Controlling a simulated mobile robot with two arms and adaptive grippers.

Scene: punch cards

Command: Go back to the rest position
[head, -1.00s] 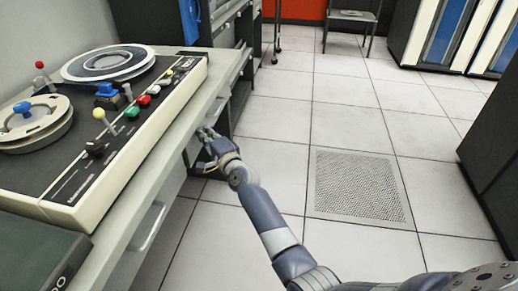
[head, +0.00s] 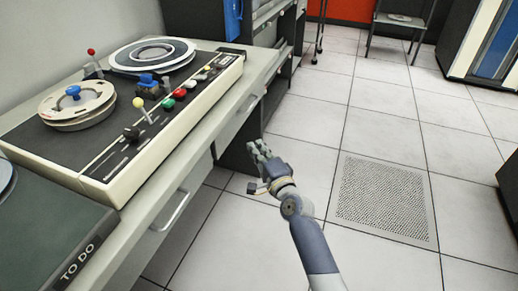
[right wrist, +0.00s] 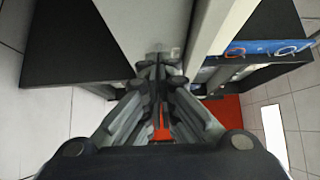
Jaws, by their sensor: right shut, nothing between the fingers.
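My right gripper (head: 259,150) is in the middle of the head view, beside the front of the desk and over the tiled floor. Its fingers are together and hold nothing. In the right wrist view the same gripper (right wrist: 158,62) has its fingertips closed together, with a dark cabinet and pale panels beyond them. My left gripper does not show in either view.
A desk (head: 222,128) runs along the left, with a tape-reel console (head: 95,170) on it and a drawer handle (head: 172,211) on its front. A dark box marked TO DO (head: 50,235) stands at lower left. Tiled floor (head: 390,130) is clear to the right, with a perforated tile (head: 385,200).

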